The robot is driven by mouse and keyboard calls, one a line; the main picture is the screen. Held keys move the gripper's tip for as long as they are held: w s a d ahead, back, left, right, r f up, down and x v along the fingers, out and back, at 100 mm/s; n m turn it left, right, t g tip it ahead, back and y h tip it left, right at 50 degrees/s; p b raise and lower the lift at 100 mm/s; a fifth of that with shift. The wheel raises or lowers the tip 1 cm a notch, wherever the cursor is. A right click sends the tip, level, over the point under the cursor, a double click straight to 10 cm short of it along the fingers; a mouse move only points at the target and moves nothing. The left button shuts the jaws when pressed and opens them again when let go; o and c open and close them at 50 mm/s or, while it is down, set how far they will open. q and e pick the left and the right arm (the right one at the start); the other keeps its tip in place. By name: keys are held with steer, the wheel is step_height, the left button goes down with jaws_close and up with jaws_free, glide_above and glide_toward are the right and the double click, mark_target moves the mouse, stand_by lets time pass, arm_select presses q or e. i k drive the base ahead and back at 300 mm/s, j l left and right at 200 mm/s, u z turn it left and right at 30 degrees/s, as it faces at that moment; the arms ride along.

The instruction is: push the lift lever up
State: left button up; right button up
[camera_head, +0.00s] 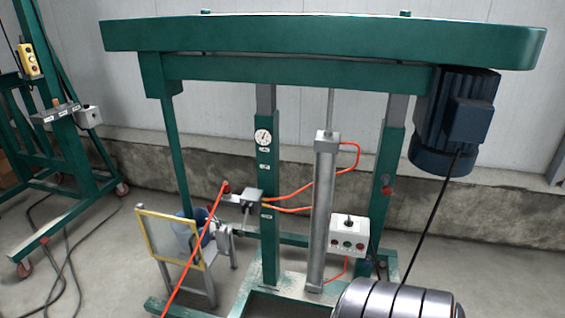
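A green stand with a vertical grey lift cylinder (320,210) fills the middle of the head view. Orange hoses link the cylinder to a small grey valve block (251,200) on the green post. A red-tipped part (226,187) sticks out on the valve's left and looks like a lever. A white control box (348,238) right of the cylinder has a short black stick on top and coloured buttons. No label legibly marks either as the lift lever, and I cannot tell its position.
A green beam (320,40) spans the top, with a blue motor (455,120) at its right. A yellow-framed panel (172,238) stands low at the left. Another green wheeled frame (70,150) is at far left. Orange hose and dark cables hang or trail around.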

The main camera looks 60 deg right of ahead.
mark_target(241, 232)
steer(key=z, duration=1.55)
